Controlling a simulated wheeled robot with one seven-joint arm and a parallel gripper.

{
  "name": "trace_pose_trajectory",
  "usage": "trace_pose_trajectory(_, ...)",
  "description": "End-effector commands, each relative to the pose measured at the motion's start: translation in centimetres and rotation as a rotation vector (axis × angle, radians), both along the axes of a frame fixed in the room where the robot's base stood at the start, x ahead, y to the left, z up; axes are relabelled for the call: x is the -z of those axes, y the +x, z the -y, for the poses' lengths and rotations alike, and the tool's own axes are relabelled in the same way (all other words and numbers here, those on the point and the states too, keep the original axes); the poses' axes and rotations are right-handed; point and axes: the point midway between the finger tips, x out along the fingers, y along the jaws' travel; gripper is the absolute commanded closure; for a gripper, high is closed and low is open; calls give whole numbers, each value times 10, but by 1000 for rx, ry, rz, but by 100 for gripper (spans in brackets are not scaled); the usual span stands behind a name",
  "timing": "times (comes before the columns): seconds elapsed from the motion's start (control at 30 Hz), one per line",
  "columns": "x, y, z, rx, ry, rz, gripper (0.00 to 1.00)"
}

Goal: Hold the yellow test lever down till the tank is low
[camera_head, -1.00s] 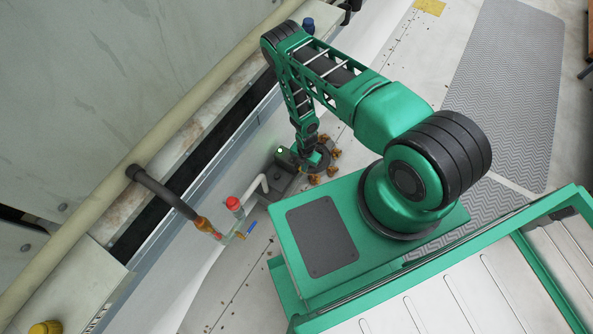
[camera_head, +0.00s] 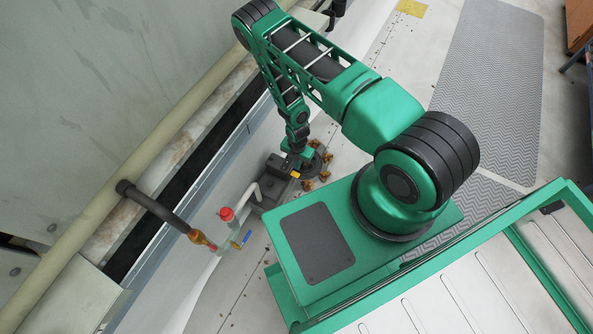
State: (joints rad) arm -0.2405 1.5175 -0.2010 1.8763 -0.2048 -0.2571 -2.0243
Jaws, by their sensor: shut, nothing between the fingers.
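The small yellow test lever (camera_head: 295,174) shows on the dark grey tank unit (camera_head: 268,203) by the white wall. My gripper (camera_head: 301,164) is shut at the end of the downward-reaching arm, right beside the lever. The fingertips are too small and partly hidden, so I cannot tell whether they touch or press the lever. The water level inside the tank cannot be seen.
A red-capped fitting (camera_head: 226,214) with a blue handle stands left of the tank, joined to a dark hose (camera_head: 160,207). A beige pipe (camera_head: 150,150) runs along the wall. Brown leaves (camera_head: 326,157) lie beside the tank. A grey walkway mat (camera_head: 490,90) lies at right.

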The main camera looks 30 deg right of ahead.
Motion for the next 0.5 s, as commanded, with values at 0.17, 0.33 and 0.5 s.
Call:
trace_pose_trajectory(0.17, -30, 1, -1, -1, 0, 2, 100)
trace_pose_trajectory(0.33, -45, 1, -1, -1, 1, 1, 100)
trace_pose_trajectory(0.5, -49, 0, -1, -2, 1, 1, 100)
